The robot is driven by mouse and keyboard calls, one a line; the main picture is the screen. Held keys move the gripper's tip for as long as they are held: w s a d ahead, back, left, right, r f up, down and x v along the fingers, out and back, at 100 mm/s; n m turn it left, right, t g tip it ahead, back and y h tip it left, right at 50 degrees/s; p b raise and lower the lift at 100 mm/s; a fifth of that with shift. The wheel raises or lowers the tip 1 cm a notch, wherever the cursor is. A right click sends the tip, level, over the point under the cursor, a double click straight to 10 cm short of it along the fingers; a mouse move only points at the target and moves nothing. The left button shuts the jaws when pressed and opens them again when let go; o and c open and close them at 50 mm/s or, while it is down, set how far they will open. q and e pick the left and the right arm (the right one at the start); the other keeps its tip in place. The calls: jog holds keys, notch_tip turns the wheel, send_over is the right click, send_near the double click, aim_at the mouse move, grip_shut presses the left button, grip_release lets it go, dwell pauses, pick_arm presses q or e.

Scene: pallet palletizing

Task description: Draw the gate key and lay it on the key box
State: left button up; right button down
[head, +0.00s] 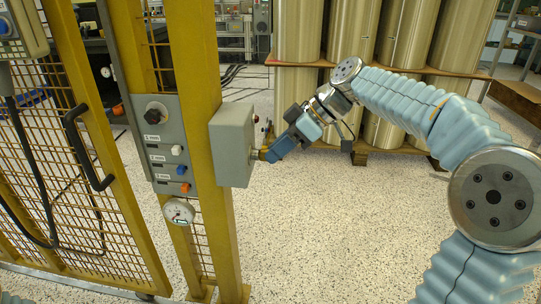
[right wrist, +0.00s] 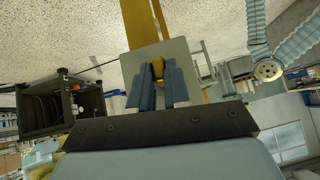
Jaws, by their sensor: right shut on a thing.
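The grey key box (head: 231,145) is fixed to the right side of the yellow gate post; its front face also shows in the right wrist view (right wrist: 135,66). My right gripper (head: 271,154) is at the box's right-hand face, with its blue fingers shut on the brass-coloured gate key (right wrist: 158,68). In the head view a small brass part (head: 262,154) shows between the fingertips and a round fitting on that face. The key appears to be at the fitting; how deep it sits is hidden. My left gripper is not in view.
A yellow mesh gate (head: 75,150) with a black handle stands left. A grey panel (head: 165,145) with a knob and buttons is on the post, above a round gauge (head: 178,211). The speckled floor in front is clear.

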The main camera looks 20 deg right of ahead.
jog(key=shift+s+d, duration=0.1)
jog(key=shift+d, duration=0.05)
jog(key=shift+s+d+b, duration=0.1)
jog(key=shift+s+d, duration=0.35)
jog(key=shift+d, duration=0.25)
jog(key=shift+s+d+b, duration=0.15)
jog(key=shift+s+d, duration=0.25)
jog(key=shift+d, duration=0.3)
jog(key=shift+s+d+b, duration=0.1)
jog(key=shift+s+d, duration=0.35)
jog(key=shift+d, duration=0.25)
jog(key=shift+r, duration=0.1)
jog(key=w+a+r+t+p, duration=0.1)
jog(key=w+a+r+p, duration=0.1)
jog(key=r+p, duration=0.6)
jog(key=w+a+r+p, duration=0.1)
jog(key=a+r+p, duration=0.2)
jog(key=r+p, duration=0.55)
jog(key=shift+n, duration=0.3)
jog(key=w+a+b, duration=0.2)
jog(key=a, duration=0.1)
jog(key=w+a+b, duration=0.1)
jog(key=shift+w+a+r, duration=0.2)
jog(key=shift+r, duration=0.1)
jog(key=shift+f+b, duration=1.9)
jog(key=shift+f, duration=0.15)
